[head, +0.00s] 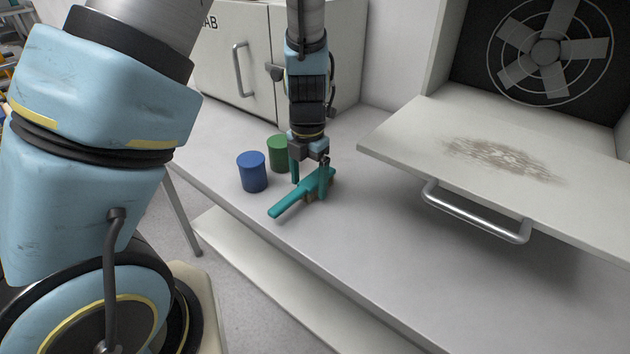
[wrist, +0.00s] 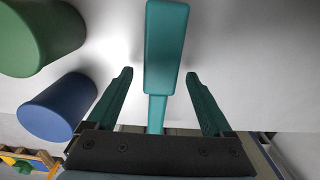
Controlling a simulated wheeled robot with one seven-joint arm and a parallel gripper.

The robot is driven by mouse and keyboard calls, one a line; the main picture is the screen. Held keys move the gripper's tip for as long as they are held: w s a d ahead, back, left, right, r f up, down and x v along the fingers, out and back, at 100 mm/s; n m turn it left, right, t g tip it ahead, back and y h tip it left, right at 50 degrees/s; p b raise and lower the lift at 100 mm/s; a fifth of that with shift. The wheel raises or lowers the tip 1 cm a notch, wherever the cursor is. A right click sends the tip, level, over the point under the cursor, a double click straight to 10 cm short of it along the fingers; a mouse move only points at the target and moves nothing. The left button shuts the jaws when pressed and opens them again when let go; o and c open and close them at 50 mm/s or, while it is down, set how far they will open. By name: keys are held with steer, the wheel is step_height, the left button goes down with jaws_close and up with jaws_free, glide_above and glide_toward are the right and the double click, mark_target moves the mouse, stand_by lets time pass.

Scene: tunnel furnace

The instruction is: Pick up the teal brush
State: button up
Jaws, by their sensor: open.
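In the wrist view the brush (wrist: 165,50) runs between the two teal fingers of my gripper (wrist: 160,85). Its wide end is at the top and its narrow part passes between the fingers. The fingers are open, with a gap on each side of the brush. Part of the brush near the fingers is hidden in the head view.
A blue cylinder (head: 252,172) and a green cylinder (head: 279,154) stand close to the left of my gripper. The furnace's open door (head: 400,140) with a metal handle (head: 475,218) juts out at right. A white cabinet (head: 230,60) stands behind. The bench (head: 370,245) is clear in front.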

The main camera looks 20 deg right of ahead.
steer(key=shift+f, duration=0.55)
jaws_close()
